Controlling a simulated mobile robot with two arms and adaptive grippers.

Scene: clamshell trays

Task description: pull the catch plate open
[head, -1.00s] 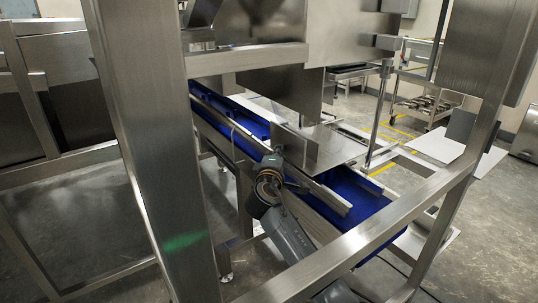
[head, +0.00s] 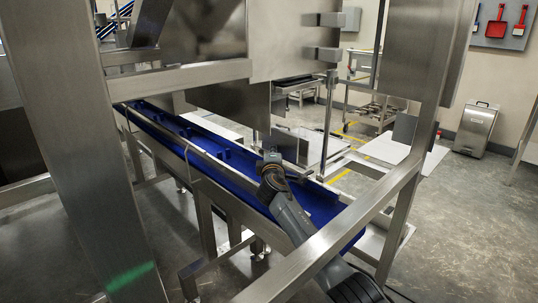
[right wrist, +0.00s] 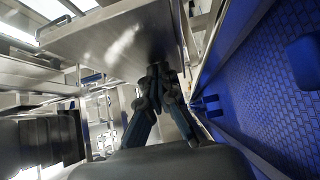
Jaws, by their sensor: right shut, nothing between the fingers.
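The catch plate, which I take to be the bent steel plate (head: 289,146), stands beside the blue conveyor trough under the machine housing in the head view. In the right wrist view a broad steel sheet (right wrist: 112,38) fills the upper middle, probably the same plate. My left gripper is not in view.
The blue conveyor (head: 230,165) runs diagonally under the housing; its trough wall (right wrist: 262,85) is close on the right in the wrist view. A thick steel frame post (head: 85,150) and slanted rail (head: 345,225) stand in front. A grey bin (head: 475,128) is at far right.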

